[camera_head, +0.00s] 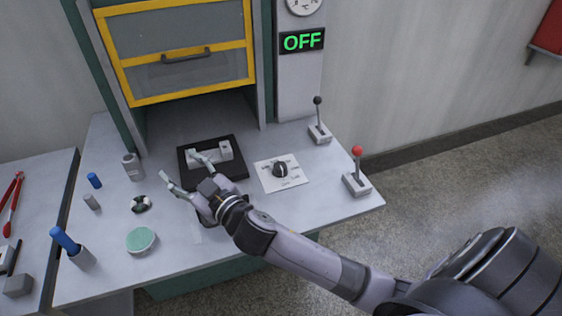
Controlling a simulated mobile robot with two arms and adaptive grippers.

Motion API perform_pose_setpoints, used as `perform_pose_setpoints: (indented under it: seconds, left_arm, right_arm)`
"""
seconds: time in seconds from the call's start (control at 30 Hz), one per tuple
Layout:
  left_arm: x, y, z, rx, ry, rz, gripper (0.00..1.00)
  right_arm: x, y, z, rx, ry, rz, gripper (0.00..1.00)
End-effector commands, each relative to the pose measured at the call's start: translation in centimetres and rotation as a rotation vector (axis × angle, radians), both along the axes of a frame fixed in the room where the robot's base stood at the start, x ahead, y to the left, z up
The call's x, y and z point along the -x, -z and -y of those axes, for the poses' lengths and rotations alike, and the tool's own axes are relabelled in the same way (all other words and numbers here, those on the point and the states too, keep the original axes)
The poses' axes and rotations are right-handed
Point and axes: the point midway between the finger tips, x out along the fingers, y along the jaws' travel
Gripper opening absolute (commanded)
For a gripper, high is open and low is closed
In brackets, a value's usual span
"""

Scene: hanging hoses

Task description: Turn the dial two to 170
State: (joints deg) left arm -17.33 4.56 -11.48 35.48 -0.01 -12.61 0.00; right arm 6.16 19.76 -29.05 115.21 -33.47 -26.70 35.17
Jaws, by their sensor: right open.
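A black dial (281,169) sits on a square white plate with markings on the grey worktop. The markings are too small to read, so I cannot tell its setting. No label shows which dial is number two. My right gripper (184,171) is open, with its fingers spread, to the left of the dial and apart from it. It is over the worktop, by the front left of a black square base with a grey fixture (224,150). Nothing shows between its fingers. My left gripper is not in view.
A black-knobbed lever (318,120) and a red-knobbed lever (357,170) stand right of the dial. A green round pad (141,240), a blue-handled tool (66,241) and small cylinders lie left.

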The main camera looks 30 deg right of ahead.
Motion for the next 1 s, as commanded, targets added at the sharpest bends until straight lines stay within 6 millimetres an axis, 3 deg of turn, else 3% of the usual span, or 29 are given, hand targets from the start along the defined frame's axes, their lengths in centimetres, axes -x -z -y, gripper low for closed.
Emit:
perform_pose_setpoints:
  seconds: [0.03, 0.1, 0.2, 0.33, 0.43, 0.47, 0.57, 0.67, 0.7, 0.8, 0.9, 1.0]
  left_arm:
    - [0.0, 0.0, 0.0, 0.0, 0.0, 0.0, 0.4]
    - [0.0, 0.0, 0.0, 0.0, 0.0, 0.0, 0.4]
    - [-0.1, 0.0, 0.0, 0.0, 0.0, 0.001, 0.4]
    - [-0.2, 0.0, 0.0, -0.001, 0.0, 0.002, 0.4]
    - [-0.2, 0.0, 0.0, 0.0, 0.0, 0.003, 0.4]
    - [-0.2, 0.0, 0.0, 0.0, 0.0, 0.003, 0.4]
    - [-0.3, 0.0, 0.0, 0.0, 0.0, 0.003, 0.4]
    - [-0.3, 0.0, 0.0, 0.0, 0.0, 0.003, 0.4]
    - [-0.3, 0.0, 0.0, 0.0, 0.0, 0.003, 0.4]
    - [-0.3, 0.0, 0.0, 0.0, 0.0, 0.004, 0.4]
    - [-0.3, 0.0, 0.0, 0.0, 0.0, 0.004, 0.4]
    - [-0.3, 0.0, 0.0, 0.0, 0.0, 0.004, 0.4]
  right_arm:
    - [-1.2, -2.5, -2.1, 0.038, -0.095, 0.111, 0.54]
    - [-1.8, -5.0, -5.4, 0.094, -0.254, 0.238, 0.54]
    - [-1.7, -6.3, -9.4, 0.213, -0.499, 0.35, 0.54]
    - [-1.4, -4.4, -11.7, 0.43, -0.81, 0.357, 0.54]
    - [-2.0, -1.3, -10.1, 0.634, -1.004, 0.243, 0.54]
    - [-2.3, -0.2, -9.0, 0.699, -1.051, 0.189, 0.54]
    - [-3.9, 2.6, -3.0, 0.906, -1.145, -0.058, 0.54]
    - [-5.4, 3.6, 5.6, 1.077, -1.14, -0.376, 0.54]
    - [-5.7, 3.4, 9.4, 1.126, -1.113, -0.508, 0.54]
    - [-5.6, 1.8, 17.8, 1.197, -1.009, -0.811, 0.54]
    - [-4.8, -0.1, 23.7, 1.211, -0.903, -1.026, 0.54]
    - [-4.0, -1.4, 26.8, 1.207, -0.836, -1.147, 0.54]
